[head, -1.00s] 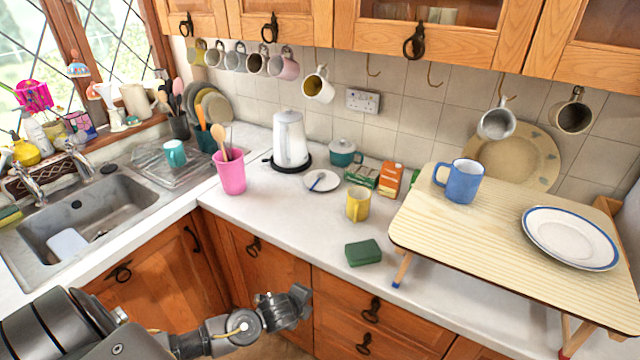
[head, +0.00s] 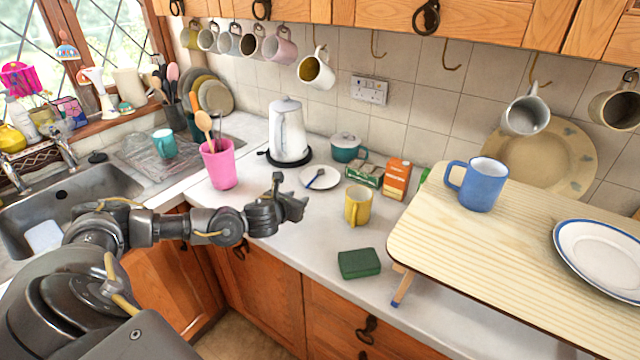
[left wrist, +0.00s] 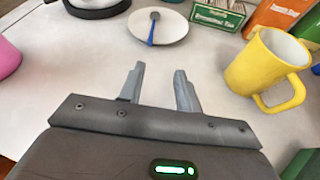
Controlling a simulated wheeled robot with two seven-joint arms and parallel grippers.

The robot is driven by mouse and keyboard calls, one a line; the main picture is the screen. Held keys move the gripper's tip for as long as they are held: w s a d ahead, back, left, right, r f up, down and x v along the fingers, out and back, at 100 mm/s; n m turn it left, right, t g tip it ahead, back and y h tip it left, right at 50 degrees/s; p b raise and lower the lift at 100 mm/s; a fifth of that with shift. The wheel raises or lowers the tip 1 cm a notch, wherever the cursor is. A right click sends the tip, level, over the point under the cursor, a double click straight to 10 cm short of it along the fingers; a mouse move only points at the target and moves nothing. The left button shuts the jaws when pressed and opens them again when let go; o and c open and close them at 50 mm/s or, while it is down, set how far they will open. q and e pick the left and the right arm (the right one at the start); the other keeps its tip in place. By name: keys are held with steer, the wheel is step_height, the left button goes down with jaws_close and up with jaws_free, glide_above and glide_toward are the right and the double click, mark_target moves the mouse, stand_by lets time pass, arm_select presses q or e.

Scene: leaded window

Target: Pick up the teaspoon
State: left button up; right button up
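The teaspoon (head: 316,178) lies on a small white saucer (head: 330,184) on the worktop, in front of the kettle and the teal pot. In the left wrist view the teaspoon (left wrist: 153,28) has a blue handle pointing toward me and a dark bowl at the far end, on the saucer (left wrist: 173,36). My left gripper (head: 289,193) is over the worktop, short of the saucer. In the left wrist view its two fingers (left wrist: 159,82) are apart with nothing between them. My right gripper is not in view.
A yellow mug (head: 358,205) stands right of the saucer, a pink tumbler (head: 219,166) with utensils to the left. The white kettle (head: 288,132), teal pot (head: 346,148), tea box (head: 364,173) and orange carton (head: 397,179) stand behind. A green sponge (head: 359,263) lies near the front edge.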

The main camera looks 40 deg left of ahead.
mark_target(307, 186)
arm_select(q)
steer(key=shift+w+a+f+m+b, duration=0.35)
steer(key=shift+a+f+b, duration=0.2)
steer(key=shift+a+b, duration=0.1)
steer(key=shift+a, duration=0.15)
steer(key=shift+w+a+p, duration=0.1)
steer(key=shift+w+p, duration=0.15)
steer(key=shift+p, duration=0.05)
steer(key=p+x, duration=0.1)
steer(key=x, duration=0.3)
steer(key=shift+w+a, duration=0.2)
steer(key=shift+w+f, duration=0.15)
steer(key=shift+w, duration=0.05)
steer(key=shift+w+a+p, duration=0.1)
steer(key=shift+w+p, duration=0.2)
steer(key=shift+p, duration=0.1)
steer(key=x, duration=0.1)
steer(key=p+x, duration=0.1)
steer(key=x, duration=0.1)
steer(key=shift+w+a+r, duration=0.15)
steer(key=shift+a+r, duration=0.05)
steer(key=shift+w+a+f+p, duration=0.2)
steer(key=shift+w+f+p, duration=0.15)
steer(key=shift+w, duration=0.25)
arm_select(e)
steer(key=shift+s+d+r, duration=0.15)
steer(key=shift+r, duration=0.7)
